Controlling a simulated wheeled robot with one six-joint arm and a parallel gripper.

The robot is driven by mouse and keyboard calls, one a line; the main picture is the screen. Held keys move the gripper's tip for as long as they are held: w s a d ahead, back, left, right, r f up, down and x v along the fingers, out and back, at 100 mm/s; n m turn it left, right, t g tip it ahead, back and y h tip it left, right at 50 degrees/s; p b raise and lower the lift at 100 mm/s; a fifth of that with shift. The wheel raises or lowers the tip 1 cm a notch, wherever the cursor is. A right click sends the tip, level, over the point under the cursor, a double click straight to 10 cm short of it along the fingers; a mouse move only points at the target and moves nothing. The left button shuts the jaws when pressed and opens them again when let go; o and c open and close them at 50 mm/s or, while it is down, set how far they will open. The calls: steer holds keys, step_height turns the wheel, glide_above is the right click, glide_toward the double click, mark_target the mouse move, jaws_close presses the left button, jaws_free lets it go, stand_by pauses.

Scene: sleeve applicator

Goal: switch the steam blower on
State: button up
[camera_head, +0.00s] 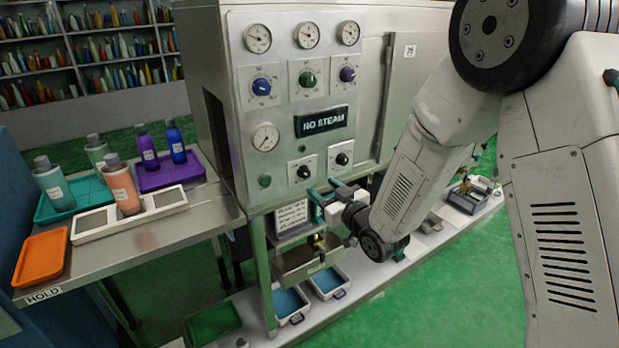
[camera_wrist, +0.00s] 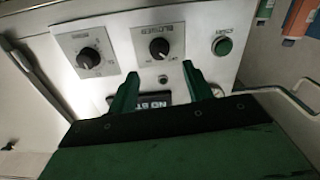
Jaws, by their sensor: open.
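The steam blower knob (camera_wrist: 159,47) is a black dial on a pale plate; its label looks like "BLOWER" upside down in the wrist view. In the head view it appears to be the left of two lower knobs (camera_head: 303,172) on the metal panel. I cannot tell its setting surely. The sign (camera_head: 321,121) reads "NO STEAM". My gripper (camera_wrist: 163,90) is open and empty, its two green fingers apart. The knob shows beyond the fingertips, between them sideways, and looks untouched. In the head view my gripper (camera_head: 328,196) is just below the lower knobs.
A second black knob (camera_wrist: 88,58) and a green button (camera_wrist: 222,45) flank the blower knob. Gauges and coloured dials sit higher on the panel. A side table (camera_head: 190,225) at left holds bottles and trays. A shelf with blue trays (camera_head: 329,281) lies below.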

mark_target(307, 175)
steer(key=x, duration=0.7)
steer(key=c, duration=1)
